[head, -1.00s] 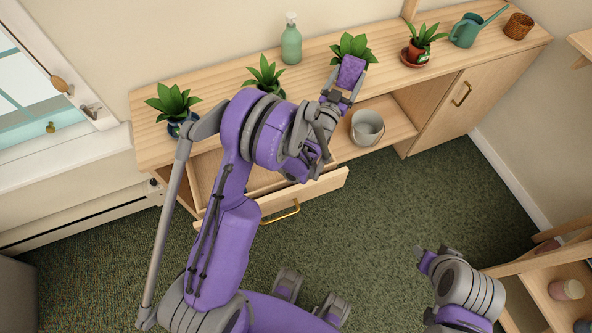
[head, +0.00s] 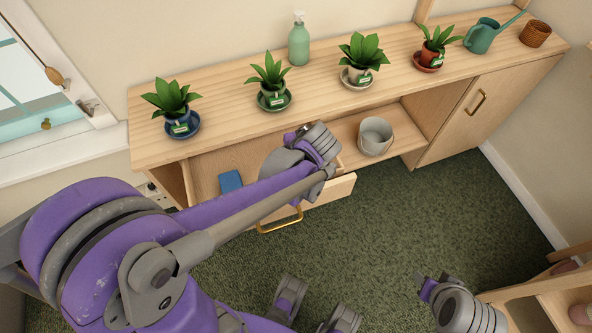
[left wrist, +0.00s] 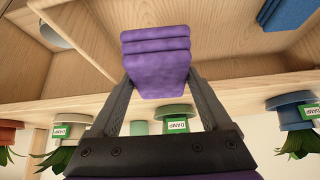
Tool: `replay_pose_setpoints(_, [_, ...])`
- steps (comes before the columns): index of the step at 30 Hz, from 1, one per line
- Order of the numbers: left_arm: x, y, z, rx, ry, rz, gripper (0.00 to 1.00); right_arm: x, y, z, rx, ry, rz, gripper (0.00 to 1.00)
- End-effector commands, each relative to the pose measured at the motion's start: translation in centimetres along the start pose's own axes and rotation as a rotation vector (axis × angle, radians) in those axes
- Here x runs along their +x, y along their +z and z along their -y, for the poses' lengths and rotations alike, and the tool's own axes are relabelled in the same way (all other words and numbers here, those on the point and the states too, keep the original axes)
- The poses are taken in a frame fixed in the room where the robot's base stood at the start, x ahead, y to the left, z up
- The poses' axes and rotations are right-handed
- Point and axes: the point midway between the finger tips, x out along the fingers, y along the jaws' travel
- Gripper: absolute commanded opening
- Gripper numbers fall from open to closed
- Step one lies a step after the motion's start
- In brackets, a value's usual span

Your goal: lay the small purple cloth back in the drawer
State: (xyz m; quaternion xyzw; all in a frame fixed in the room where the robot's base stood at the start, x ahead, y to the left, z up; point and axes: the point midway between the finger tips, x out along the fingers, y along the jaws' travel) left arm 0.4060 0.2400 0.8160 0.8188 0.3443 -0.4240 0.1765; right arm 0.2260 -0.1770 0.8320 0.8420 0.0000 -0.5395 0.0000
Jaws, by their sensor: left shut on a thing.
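The purple cloth (left wrist: 157,62) is a thick folded pad between the two fingers of my left gripper (left wrist: 158,85) in the left wrist view. In the head view my left gripper (head: 300,138) is over the back right part of the open drawer (head: 205,172). Its fingers and the cloth are mostly hidden there by my wrist. The drawer also shows behind the cloth in the left wrist view (left wrist: 225,45). A blue folded cloth (head: 230,181) lies in the drawer's left part. My right gripper (head: 428,285) is at the lower right, away from the drawer; its opening is unclear.
The countertop above carries several potted plants (head: 270,72), a green bottle (head: 299,45) and a teal watering can (head: 482,37). A grey bucket (head: 375,137) stands on the open shelf right of the drawer. A low wooden shelf (head: 545,290) is at the lower right.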

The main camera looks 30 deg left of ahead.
Motion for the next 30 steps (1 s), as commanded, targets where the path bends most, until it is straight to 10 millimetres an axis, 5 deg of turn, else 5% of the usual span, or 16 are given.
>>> replay_pose_setpoints(13, [0.3,0.2,0.8,-0.061,-0.038,0.047,0.37,0.1,0.1,0.0,0.000,0.000,0.000,0.45])
replay_pose_setpoints(30, [7.0,4.9,0.8,-0.059,-0.037,0.046,0.37,2.0,1.1,0.0,0.000,0.000,0.007,0.45])
